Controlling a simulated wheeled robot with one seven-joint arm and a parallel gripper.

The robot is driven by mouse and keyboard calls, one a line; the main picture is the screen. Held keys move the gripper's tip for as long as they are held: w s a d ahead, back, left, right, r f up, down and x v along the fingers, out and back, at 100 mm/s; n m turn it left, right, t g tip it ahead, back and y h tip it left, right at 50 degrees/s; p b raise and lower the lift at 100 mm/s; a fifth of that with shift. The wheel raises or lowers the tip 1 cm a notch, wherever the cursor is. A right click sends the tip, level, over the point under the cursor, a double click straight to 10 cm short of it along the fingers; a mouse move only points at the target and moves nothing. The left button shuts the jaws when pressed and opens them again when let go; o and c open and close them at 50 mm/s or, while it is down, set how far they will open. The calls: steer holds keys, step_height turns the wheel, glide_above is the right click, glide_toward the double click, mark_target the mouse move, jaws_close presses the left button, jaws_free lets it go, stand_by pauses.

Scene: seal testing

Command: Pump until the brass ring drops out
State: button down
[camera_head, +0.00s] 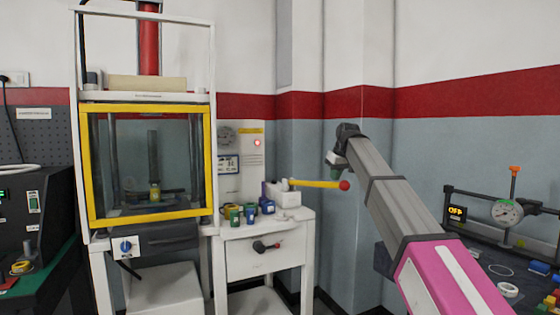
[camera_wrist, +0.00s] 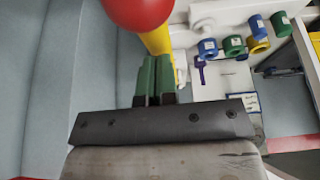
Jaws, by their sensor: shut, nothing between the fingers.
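The pump lever (camera_head: 312,184) is a yellow bar with a red ball knob (camera_head: 344,185). It sticks out to the right from a white pump block (camera_head: 285,197) on the small white bench. My gripper (camera_head: 333,171) is just above the lever near the knob, with its green fingers (camera_wrist: 155,76) together and empty. In the wrist view the knob (camera_wrist: 138,10) and the lever (camera_wrist: 158,42) lie past the fingertips; I cannot tell whether they touch. Inside the yellow-framed press window (camera_head: 85,165), a small brass-coloured piece (camera_head: 155,191) sits low on a dark upright; I cannot tell if it is the ring.
Several blue, green and yellow sleeves (camera_head: 235,216) stand on the bench left of the pump block. The wall corner is behind the lever.

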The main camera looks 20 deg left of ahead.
steer(key=shift+r, duration=0.4)
steer(key=shift+f, duration=0.15)
step_height(320, 180, down, 13)
steer(key=shift+s+d+f, duration=0.15)
steer(key=shift+s+d, duration=0.05)
steer(key=shift+d, duration=0.05)
stand_by(1.0)
steer(key=r, duration=1.3)
steer(key=shift+w+a+r, duration=0.2)
steer(key=shift+a+r, duration=0.05)
steer(key=shift+r, duration=0.05)
